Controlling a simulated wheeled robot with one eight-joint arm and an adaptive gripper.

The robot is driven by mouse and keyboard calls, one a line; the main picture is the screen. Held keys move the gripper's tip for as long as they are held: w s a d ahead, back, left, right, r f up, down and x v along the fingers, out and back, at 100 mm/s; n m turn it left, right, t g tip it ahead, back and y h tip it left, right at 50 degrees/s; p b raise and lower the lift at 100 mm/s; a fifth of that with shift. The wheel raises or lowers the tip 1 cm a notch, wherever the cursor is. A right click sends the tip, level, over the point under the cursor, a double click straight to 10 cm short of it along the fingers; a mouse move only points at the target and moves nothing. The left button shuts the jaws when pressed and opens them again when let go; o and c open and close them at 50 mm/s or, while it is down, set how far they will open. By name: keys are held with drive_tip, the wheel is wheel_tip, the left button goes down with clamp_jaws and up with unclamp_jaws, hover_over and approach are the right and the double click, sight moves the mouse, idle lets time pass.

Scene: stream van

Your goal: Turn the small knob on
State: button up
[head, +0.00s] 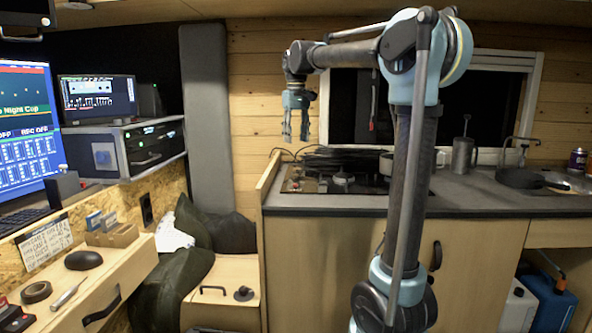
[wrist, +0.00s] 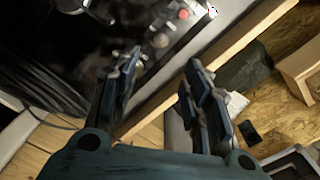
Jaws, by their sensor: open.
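The stove's dark hob (head: 350,187) is set into the grey counter, and its left end carries small knobs and fittings. In the wrist view a small pale knob (wrist: 160,41) and a red button or light (wrist: 183,14) show on the dark panel, just beyond the fingertips. I cannot tell which fitting is the small knob or how it is turned. My gripper (head: 296,138) hangs fingers down above the hob's left end, well clear of it. In the wrist view my gripper (wrist: 163,68) has its fingers apart with nothing between them.
Black cables (head: 335,157) lie behind the hob. A wooden edge board (head: 268,173) rises at the counter's left end. A metal pot (head: 463,155) and a black pan (head: 519,178) stand to the right. A monitor (head: 98,97) stands at the left.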

sight(296, 178)
wheel_tip(296, 178, down, 14)
drive_tip(key=m, duration=0.7)
drive_tip(key=shift+s, duration=0.1)
idle(0.5)
drive_tip(key=shift+c, duration=0.3)
clamp_jaws()
